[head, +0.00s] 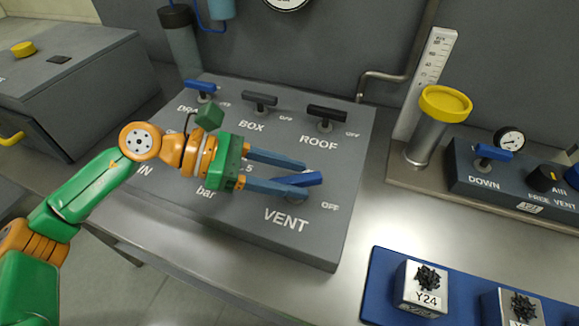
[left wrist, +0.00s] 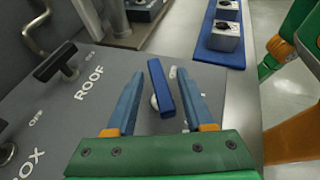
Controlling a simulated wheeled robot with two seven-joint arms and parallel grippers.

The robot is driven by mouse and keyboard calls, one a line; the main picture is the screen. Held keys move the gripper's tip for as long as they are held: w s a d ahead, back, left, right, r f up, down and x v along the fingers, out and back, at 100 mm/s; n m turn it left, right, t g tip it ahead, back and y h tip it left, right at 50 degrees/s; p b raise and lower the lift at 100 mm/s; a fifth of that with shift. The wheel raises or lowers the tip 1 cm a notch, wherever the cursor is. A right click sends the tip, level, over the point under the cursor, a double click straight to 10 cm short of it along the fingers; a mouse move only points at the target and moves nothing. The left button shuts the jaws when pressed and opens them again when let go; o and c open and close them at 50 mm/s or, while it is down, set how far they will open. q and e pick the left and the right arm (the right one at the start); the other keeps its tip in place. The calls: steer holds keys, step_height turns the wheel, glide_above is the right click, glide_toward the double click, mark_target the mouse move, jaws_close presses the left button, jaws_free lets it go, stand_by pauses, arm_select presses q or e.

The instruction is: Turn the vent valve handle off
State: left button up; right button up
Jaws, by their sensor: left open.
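The vent valve handle (head: 305,179) is a blue bar on the grey panel, above the VENT label and up-left of its OFF mark. In the head view it lies roughly left to right, its right end slightly raised. My left gripper (head: 306,174) is open at the handle, its fingers pointing right. In the left wrist view the blue handle (left wrist: 161,88) stands between the two spread fingers of the gripper (left wrist: 158,85), with gaps on both sides. Its knob below is partly hidden. My right gripper is not in view.
To the right stand a yellow-topped cylinder (head: 445,103) and a DOWN valve (head: 493,152). A blue tray (head: 377,283) holds labelled blocks in front.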

arm_select(q)
steer(key=shift+w+f, duration=0.1)
steer(key=shift+w, duration=0.1)
steer(key=shift+a, duration=0.15)
steer(key=shift+s+a, duration=0.15)
steer(key=shift+s, duration=0.1)
steer(key=c, duration=0.7)
jaws_close()
steer(key=b, duration=0.1)
steer(key=m+g+b, duration=0.1)
steer(key=g+b, duration=0.1)
steer(key=shift+w+f+m, duration=0.25)
steer(key=shift+m, duration=0.15)
steer(key=shift+r+m+g+b, duration=0.1)
steer(key=shift+m+g+b, duration=0.25)
steer(key=shift+m+g, duration=0.25)
steer(key=shift+r+m+g+y, duration=0.2)
steer(key=shift+m+g+y, duration=0.1)
steer(key=shift+m+g, duration=0.65)
steer(key=o, duration=0.7)
jaws_free()
steer(key=shift+w, duration=0.1)
